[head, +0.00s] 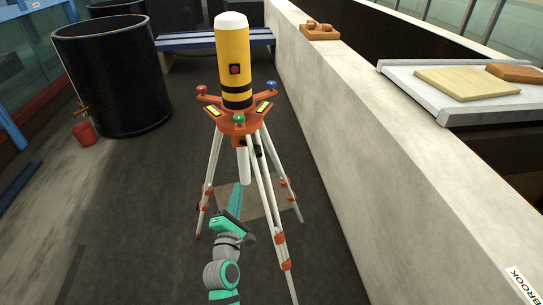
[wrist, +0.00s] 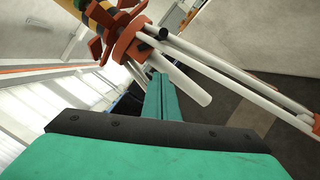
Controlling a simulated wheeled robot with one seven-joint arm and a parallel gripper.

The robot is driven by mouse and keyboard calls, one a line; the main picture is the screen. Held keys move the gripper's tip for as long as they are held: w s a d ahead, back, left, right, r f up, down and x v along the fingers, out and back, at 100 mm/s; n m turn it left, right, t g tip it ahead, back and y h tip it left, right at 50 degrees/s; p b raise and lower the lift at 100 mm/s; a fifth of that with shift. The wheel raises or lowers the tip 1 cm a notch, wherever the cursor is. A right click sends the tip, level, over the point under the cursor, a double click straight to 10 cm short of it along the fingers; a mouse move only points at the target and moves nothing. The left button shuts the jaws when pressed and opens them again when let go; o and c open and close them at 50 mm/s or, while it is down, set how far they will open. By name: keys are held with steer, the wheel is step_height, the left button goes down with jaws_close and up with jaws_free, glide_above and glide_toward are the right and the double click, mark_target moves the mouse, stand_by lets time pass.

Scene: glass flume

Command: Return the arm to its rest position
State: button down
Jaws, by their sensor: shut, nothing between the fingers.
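My arm (head: 223,272) reaches up from the bottom of the head view, its grey and green links low in front of the tripod. My gripper (head: 236,190) points away from me, close to the tripod legs, with its fingers together and nothing between them. In the wrist view the green fingers (wrist: 162,92) are shut and point toward the tripod's underside. The tripod (head: 212,165) has white legs, orange fittings and an orange head. A yellow cylinder (head: 233,55) with a white top and black bands stands upright on it. I cannot tell whether my gripper touches a leg.
A long pale wall (head: 350,120) runs along the right, with a tray (head: 450,115) holding boards on it. A blue bench (head: 190,40) is behind. The floor (head: 140,220) left of the tripod is clear.

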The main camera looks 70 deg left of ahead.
steer(key=w+d+f+m+t+h, duration=0.2)
steer(key=w+d+f+m, duration=0.3)
steer(key=d, duration=0.6)
steer(key=w+d+f+m+t+h, duration=0.1)
steer(key=w+d+f+m+h, duration=0.15)
steer(key=d+m, duration=0.6)
steer(key=w+d+f+m+t+h, duration=0.25)
steer(key=d+f+m, duration=0.2)
steer(key=d, duration=0.75)
steer(key=s+d+m+h, duration=0.3)
steer(key=d+m, duration=0.3)
steer(key=d, duration=0.3)
steer(key=s+d+r+m+h, duration=0.1)
steer(key=s+d+m+h, duration=0.2)
steer(key=d+m, duration=0.3)
steer(key=s+d+r+m+h, duration=0.1)
steer(key=s+d+m+h, duration=0.3)
steer(key=d, duration=0.9)
steer(key=shift+s+r+m+t, duration=0.2)
steer(key=shift+s+m+t, duration=0.15)
steer(key=shift+s+m, duration=0.65)
steer(key=shift+w, duration=0.3)
